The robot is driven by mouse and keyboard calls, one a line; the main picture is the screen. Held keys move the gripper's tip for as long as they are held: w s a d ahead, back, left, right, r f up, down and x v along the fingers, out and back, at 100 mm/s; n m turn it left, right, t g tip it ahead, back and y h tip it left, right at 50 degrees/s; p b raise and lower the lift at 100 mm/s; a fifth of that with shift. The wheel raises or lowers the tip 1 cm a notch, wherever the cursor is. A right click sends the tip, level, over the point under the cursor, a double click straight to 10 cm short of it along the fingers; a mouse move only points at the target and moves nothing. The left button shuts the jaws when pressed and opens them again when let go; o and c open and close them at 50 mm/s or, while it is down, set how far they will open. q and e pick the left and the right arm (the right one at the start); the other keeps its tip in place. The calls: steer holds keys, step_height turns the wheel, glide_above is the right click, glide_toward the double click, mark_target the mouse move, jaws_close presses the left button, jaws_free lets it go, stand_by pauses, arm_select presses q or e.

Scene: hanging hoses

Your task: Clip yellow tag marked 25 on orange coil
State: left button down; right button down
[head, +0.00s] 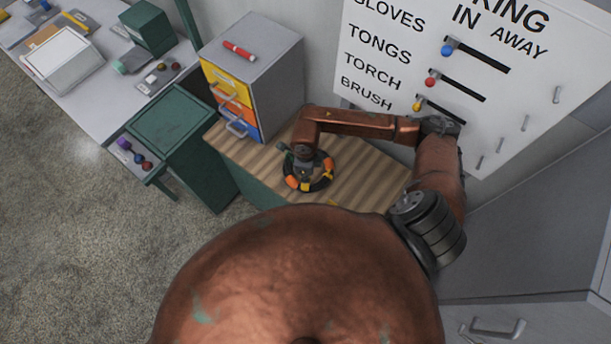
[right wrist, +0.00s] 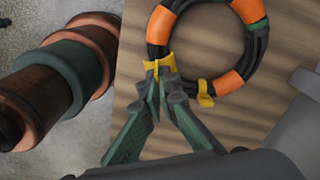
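An orange and black coil (head: 327,164) with a green band lies on the striped wooden top; the right wrist view shows it larger (right wrist: 236,80). My right gripper (head: 304,168) is over the coil. In the right wrist view its green fingers (right wrist: 162,82) are closed together at a yellow tag (right wrist: 160,63), which touches the coil's near left edge. A second yellow piece (right wrist: 205,94) sits at the coil's lower edge. No number is readable on either yellow piece. My left gripper is not in view.
A grey drawer unit (head: 270,75) with yellow, orange and blue fronts stands on the wooden top (head: 365,175), left of the coil. A red marker (head: 240,50) lies on the unit. A lettered white board (head: 400,45) with pegs stands behind.

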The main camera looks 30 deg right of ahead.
steer(key=shift+a+b, duration=0.1)
steer(key=shift+b, duration=0.25)
stand_by(0.7)
steer(key=shift+f, duration=0.25)
steer(key=shift+f+b, duration=0.85)
steer(key=shift+b, duration=0.15)
steer(key=shift+f+b, duration=0.6)
steer(key=shift+f, duration=0.1)
stand_by(0.6)
steer(key=c, duration=2.1)
jaws_free()
steer(key=shift+r, duration=0.15)
